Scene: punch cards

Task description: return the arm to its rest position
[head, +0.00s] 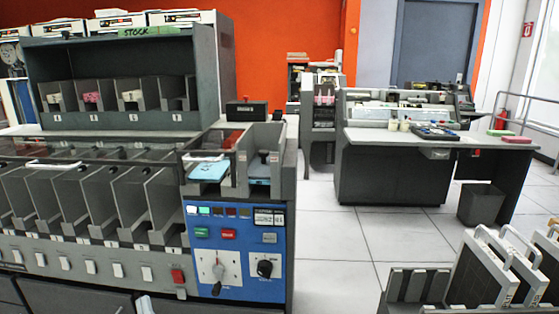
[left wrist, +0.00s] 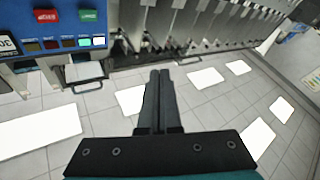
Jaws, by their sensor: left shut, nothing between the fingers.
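My left gripper (left wrist: 160,74) shows in the left wrist view with its two dark fingers side by side, shut and empty. No card or other thing is between the fingertips. The fingers point toward the lower front of the grey card sorter, with tiled floor showing around them. In the left wrist view the sorter's blue control panel (left wrist: 62,27) is to the upper left of the fingers, apart from them. The same blue panel (head: 254,291) shows in the head view. My right gripper is in neither view.
The sorter's row of pockets (head: 100,200) fills the left of the head view. A rack labelled STOCK (head: 119,45) stands above it. A desk (head: 395,145) and bin (head: 481,204) stand farther right. Card trays (head: 482,275) are at lower right. The tiled floor between is clear.

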